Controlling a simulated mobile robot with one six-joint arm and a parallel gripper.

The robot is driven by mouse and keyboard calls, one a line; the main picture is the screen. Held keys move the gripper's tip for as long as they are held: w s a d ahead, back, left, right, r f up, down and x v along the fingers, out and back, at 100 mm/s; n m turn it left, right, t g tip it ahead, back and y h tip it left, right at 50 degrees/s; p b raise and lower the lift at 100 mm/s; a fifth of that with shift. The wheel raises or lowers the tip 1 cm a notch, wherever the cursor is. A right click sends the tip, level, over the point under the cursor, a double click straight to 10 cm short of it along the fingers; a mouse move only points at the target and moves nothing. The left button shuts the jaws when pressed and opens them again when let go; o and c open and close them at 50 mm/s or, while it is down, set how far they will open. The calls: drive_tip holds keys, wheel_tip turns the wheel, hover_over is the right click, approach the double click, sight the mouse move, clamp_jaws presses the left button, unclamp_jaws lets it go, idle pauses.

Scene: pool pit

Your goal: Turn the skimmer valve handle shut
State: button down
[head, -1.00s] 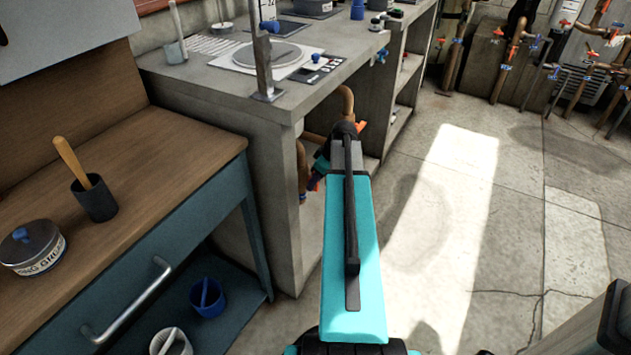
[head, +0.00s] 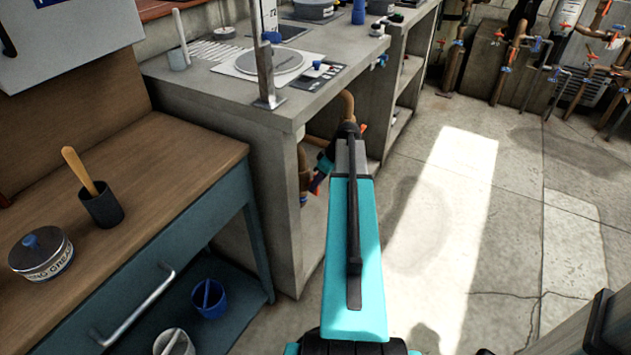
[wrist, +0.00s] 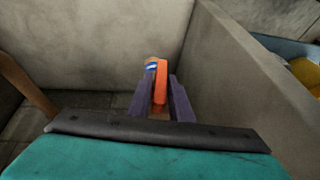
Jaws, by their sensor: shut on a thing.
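An orange handle (wrist: 161,80) stands upright between the two dark purple fingers of my gripper (wrist: 160,92) in the wrist view. The gripper is shut on it. A blue part with a white marking (wrist: 151,68) shows just left of the handle. The valve body and pipe behind are mostly hidden in the wrist view. In the head view my arm reaches to the open underside of the concrete bench (head: 285,118). Brown pipe (head: 347,104) shows there, and my arm hides most of the handle and fingers.
The bench's concrete side wall (wrist: 255,75) runs close on the right in the wrist view. A wooden-topped workbench (head: 165,165) with a blue drawer stands at left. The floor (head: 450,230) on the right is clear. More pipes with valves (head: 530,45) stand at the back right.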

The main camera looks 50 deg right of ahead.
drive_tip(key=shift+d+r+g+y+p, duration=0.2)
drive_tip(key=shift+g+y+p, duration=0.1)
drive_tip(key=shift+y+p, duration=1.05)
drive_tip(key=y+p, duration=0.1)
drive_tip(key=p, duration=0.1)
drive_tip(key=m+y+p, duration=0.1)
drive_tip(key=y+p, duration=0.1)
drive_tip(key=p, duration=0.1)
drive_tip(key=shift+w+d+f+g, duration=0.1)
drive_tip(key=shift+d+f+g, duration=0.1)
drive_tip(key=shift+g, duration=0.1)
drive_tip(key=m+y+p, duration=0.1)
drive_tip(key=y+p, duration=0.1)
drive_tip(key=shift+f+y+p, duration=0.1)
drive_tip(key=shift+y+p, duration=0.25)
drive_tip(key=shift+f+y+p, duration=0.1)
drive_tip(key=shift+y+p, duration=0.3)
drive_tip(key=shift+y, duration=0.2)
drive_tip(key=c, duration=1.7)
unclamp_jaws()
drive_tip(key=shift+a, duration=0.1)
drive_tip(key=shift+p, duration=0.3)
